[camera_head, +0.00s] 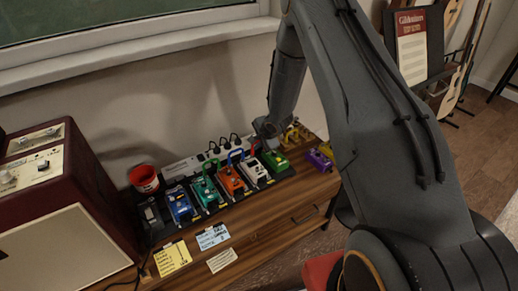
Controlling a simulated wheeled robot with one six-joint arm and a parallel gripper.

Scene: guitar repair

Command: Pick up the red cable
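A small red strand that looks like the red cable (252,150) shows at the back of the pedal row, by the white pedal. It is only a few pixels wide, and its full length cannot be made out. My gripper (268,137) is low over the back right of the pedal row, just right of and close to this strand. Its fingertips are small and dark here, so I cannot tell whether they are open or shut, or whether they touch anything.
Blue (180,205), teal (206,193), orange (231,181), white (254,172) and green (276,160) pedals stand in a row on the wooden cabinet (262,220). A blue cable (236,155) rises nearby.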

